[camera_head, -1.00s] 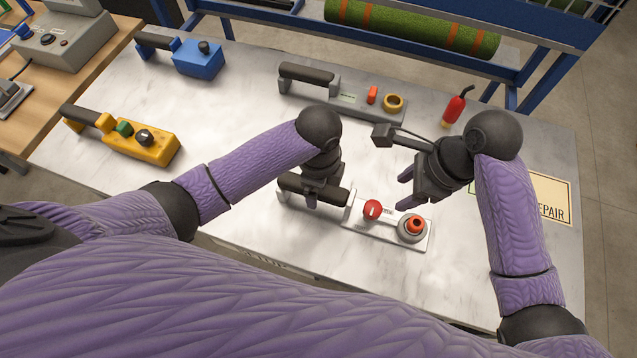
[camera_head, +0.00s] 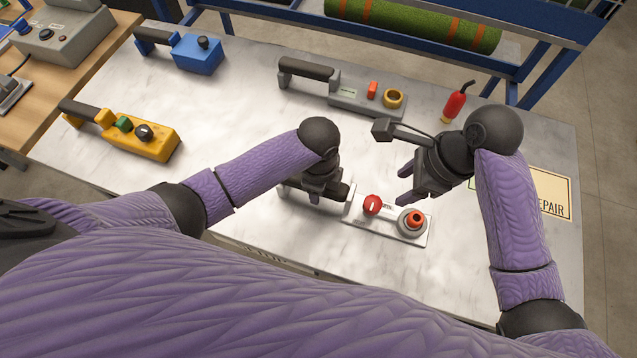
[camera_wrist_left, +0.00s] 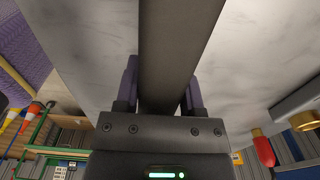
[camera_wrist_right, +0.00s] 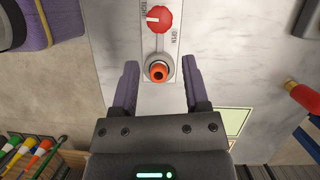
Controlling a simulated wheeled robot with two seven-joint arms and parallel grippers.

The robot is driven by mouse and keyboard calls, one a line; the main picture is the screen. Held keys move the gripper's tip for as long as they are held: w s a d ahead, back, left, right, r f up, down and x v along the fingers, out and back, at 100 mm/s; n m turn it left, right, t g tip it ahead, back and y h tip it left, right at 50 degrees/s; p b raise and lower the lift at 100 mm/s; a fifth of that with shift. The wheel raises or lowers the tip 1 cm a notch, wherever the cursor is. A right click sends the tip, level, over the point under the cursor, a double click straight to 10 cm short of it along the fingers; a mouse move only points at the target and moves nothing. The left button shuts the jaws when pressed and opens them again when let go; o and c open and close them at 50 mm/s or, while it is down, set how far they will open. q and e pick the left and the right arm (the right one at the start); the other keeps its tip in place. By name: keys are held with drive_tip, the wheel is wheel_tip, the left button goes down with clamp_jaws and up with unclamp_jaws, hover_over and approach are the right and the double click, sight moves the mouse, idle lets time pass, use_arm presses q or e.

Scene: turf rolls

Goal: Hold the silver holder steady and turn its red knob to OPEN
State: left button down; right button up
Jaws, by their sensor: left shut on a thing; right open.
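The silver holder (camera_head: 388,232) lies on the white table near its front edge. Its red knob (camera_head: 373,205) sits mid-plate; in the right wrist view the knob (camera_wrist_right: 159,18) has its white mark pointing left, with OPEN printed to its lower right. An orange-red button (camera_head: 415,219) in a grey ring is at the plate's right end. My left gripper (camera_head: 322,193) is shut on the holder's dark handle, which runs between the fingers in the left wrist view (camera_wrist_left: 170,60). My right gripper (camera_head: 410,188) is open and empty above the plate's right part, apart from the knob.
A grey holder (camera_head: 345,98) with a yellow ring lies behind, a blue one (camera_head: 197,56) at back left, a yellow one (camera_head: 155,143) at left. A small red extinguisher-like item (camera_head: 455,104) stands at back right. A REPAIR sign (camera_head: 552,195) lies at right.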

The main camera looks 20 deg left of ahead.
drive_tip(key=o, duration=0.4)
drive_tip(key=shift+c, duration=0.2)
wheel_tip(320, 180, up, 2)
drive_tip(key=n+h, duration=0.4)
drive_tip(key=n, duration=0.5)
hover_over(374, 202)
wheel_tip(374, 202, down, 11)
drive_tip(key=shift+r, duration=0.15)
clamp_jaws()
